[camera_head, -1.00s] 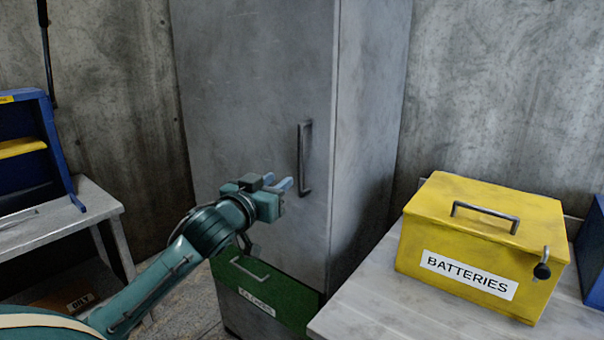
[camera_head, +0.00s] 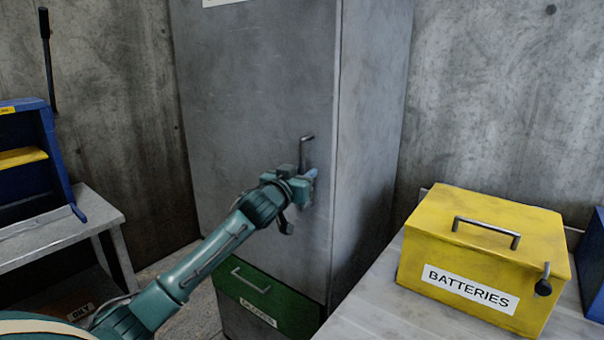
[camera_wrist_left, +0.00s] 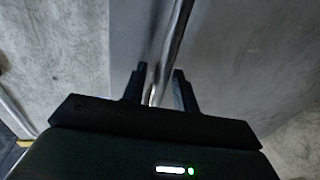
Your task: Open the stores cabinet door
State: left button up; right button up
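The stores cabinet (camera_head: 255,100) is a tall grey metal cabinet in the middle of the head view, its front door shut. A vertical bar handle (camera_head: 307,143) sits near the door's right edge; its lower part is hidden behind my gripper. My left gripper (camera_head: 311,176) is at the handle. In the left wrist view the handle bar (camera_wrist_left: 168,50) runs down between the two fingers (camera_wrist_left: 157,88), which stand on either side of it. A small gap seems to show beside the bar, so the fingers look open around it. My right gripper is not in view.
A yellow BATTERIES box (camera_head: 485,255) stands on a bench (camera_head: 365,300) at the right. A table (camera_head: 60,235) with a blue rack (camera_head: 35,160) is at the left.

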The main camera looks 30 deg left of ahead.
pick_arm(q)
jog(key=shift+c, duration=0.6)
grip_shut()
